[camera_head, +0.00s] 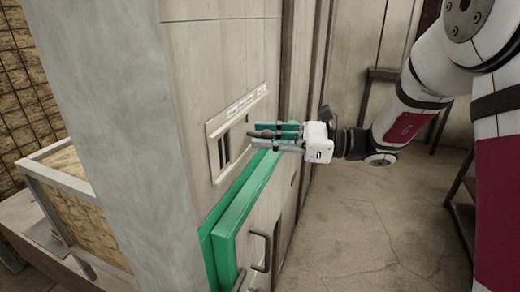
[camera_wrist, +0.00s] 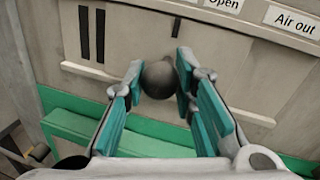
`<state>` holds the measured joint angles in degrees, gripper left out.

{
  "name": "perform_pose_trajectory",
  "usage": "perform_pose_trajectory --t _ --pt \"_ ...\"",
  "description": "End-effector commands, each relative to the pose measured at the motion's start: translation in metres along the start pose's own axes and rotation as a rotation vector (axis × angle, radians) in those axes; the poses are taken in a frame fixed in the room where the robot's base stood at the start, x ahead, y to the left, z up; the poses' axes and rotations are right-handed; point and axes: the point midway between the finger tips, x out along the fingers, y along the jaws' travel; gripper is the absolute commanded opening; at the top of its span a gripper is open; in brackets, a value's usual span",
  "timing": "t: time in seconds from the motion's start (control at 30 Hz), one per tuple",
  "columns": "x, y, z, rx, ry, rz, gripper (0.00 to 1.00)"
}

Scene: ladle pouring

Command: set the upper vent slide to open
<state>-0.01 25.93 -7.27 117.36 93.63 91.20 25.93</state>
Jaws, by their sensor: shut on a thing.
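The upper vent slide (camera_head: 218,160) is a pale plate in a frame on the wall, with dark vertical slots. Its dark round knob (camera_wrist: 160,80) sits between my fingertips in the wrist view. My gripper (camera_head: 267,135) reaches in from the right in the head view and is shut on this knob; the fingers hide part of it there. An "Open" label (camera_wrist: 224,4) is up and to the right of the knob in the wrist view, partly cut off. An "Air out" label (camera_wrist: 291,20) is farther right. Dark slots show left of the knob and just above it.
A green door frame (camera_head: 236,222) stands out just below the vent, with a dark handle (camera_head: 262,250) beneath. The floor (camera_head: 370,225) at the right is largely clear.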

Motion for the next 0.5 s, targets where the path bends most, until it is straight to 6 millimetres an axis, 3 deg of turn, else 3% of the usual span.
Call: perform_pose_trajectory --t 0.03,0.2,0.5 --pt "-0.003 -0.014 -0.006 -0.006 -0.002 -0.004 0.0" --pt "-0.007 -0.036 -0.009 -0.003 -0.002 -0.001 0.0" --pt "-0.009 -0.041 -0.007 -0.002 0.0 -0.007 0.0"
